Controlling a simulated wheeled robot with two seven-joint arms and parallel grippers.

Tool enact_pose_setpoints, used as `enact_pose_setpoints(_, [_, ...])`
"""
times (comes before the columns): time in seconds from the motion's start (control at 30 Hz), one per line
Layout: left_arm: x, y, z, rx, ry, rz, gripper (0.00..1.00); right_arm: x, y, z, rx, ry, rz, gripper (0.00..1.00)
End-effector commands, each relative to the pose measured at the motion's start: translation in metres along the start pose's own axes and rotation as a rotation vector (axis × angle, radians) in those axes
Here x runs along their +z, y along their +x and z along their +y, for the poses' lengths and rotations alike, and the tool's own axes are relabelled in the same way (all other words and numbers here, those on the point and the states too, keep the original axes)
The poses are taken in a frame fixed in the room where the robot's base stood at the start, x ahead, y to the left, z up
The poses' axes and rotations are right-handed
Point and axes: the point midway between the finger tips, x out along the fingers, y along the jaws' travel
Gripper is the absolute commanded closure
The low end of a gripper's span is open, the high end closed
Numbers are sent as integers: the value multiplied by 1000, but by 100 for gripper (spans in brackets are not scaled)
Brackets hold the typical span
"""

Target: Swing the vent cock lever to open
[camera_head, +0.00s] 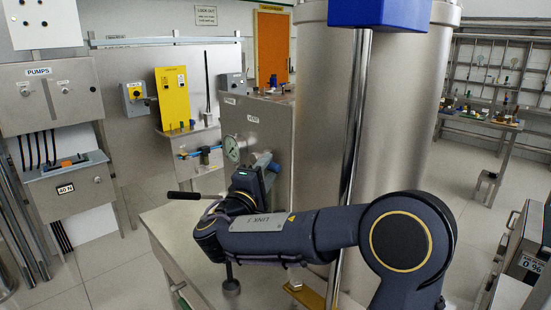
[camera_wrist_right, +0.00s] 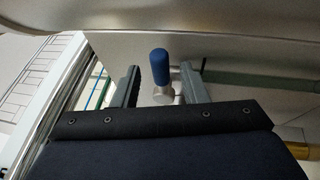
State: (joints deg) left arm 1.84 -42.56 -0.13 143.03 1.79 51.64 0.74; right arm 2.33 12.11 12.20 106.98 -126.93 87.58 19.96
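A lever with a blue grip (camera_wrist_right: 160,66) on a round silver hub (camera_wrist_right: 163,95) shows in the right wrist view. I take it for the vent cock lever. It stands between the two fingers of my right gripper (camera_wrist_right: 160,87), which are apart with visible gaps on both sides. I cannot tell whether the lever is deep enough to lie fully between the fingertips. In the head view my right gripper (camera_head: 268,165) is at the front of the steel cabinet, just right of the pressure gauge (camera_head: 232,148). The lever is hidden there. My left gripper is not in view.
The large steel cylinder (camera_head: 400,120) stands close behind my right arm, with a shiny vertical pole (camera_head: 352,130) before it. A steel table (camera_head: 165,225) lies below the arm. A black-handled rod (camera_head: 183,195) sticks out left of my wrist. The floor at left is clear.

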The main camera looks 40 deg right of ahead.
Motion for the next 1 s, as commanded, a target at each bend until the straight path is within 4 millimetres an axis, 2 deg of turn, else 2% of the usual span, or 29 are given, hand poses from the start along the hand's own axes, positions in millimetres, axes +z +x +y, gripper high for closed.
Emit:
enact_pose_setpoints(0.1, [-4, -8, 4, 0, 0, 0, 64, 1, 22, 2, -1, -4, -4, 60])
enact_pose_setpoints(0.3, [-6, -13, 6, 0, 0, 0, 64, 1, 42, 0, -2, -2, -1, 60])
enact_pose_setpoints(0.63, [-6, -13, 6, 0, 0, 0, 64, 0, 46, -1, -2, -1, 0, 60])
enact_pose_setpoints(0.93, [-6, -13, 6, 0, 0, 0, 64, 0, 46, -1, -2, -2, 0, 100])
enact_pose_setpoints(1.0, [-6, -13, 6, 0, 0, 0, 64, 0, 46, -1, -2, -2, 0, 100])
